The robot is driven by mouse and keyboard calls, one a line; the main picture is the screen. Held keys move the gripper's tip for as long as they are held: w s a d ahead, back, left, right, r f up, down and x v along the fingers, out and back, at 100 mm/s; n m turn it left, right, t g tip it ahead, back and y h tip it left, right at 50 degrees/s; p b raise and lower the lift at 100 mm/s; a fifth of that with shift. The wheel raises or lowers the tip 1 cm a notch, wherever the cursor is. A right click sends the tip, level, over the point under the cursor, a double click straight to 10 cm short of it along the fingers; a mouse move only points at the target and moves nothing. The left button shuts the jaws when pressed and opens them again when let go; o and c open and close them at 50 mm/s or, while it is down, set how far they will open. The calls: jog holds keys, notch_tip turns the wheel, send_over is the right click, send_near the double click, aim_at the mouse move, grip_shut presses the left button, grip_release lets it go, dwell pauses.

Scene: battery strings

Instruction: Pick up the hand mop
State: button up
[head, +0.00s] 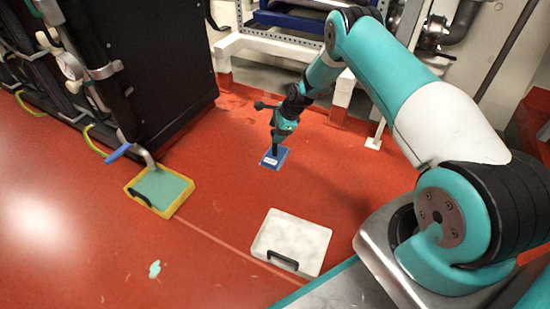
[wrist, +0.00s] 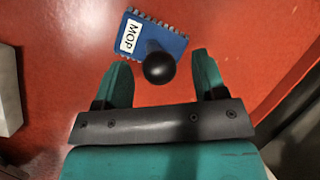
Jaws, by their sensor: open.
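The hand mop is a blue rectangular pad (head: 274,158) with a white label and a dark upright handle, standing on the red floor in the middle of the head view. In the wrist view the blue pad (wrist: 172,42) shows a "MOP" label and a fringed edge, and its round black handle knob (wrist: 159,68) faces the camera. My gripper (wrist: 160,72) is open, with its two teal fingers apart on either side of the knob. In the head view my gripper (head: 281,137) is above the pad and hides part of the handle; I cannot tell whether the fingers touch it.
A yellow-rimmed tray with green liquid (head: 133,189) stands left under a pipe with a blue lever (head: 118,153). A white tray with a dark handle (head: 318,254) lies nearer. A small green puddle (head: 154,269) is on the floor. A black cabinet (head: 150,60) stands left.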

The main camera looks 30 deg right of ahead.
jog(key=shift+x, duration=0.9)
jog(key=shift+c, duration=0.3)
grip_shut()
jog(key=shift+r, duration=0.2)
notch_tip(320, 180, up, 20)
jog(key=p, duration=1)
jog(key=shift+p, duration=0.4)
jog(key=shift+f, duration=0.15)
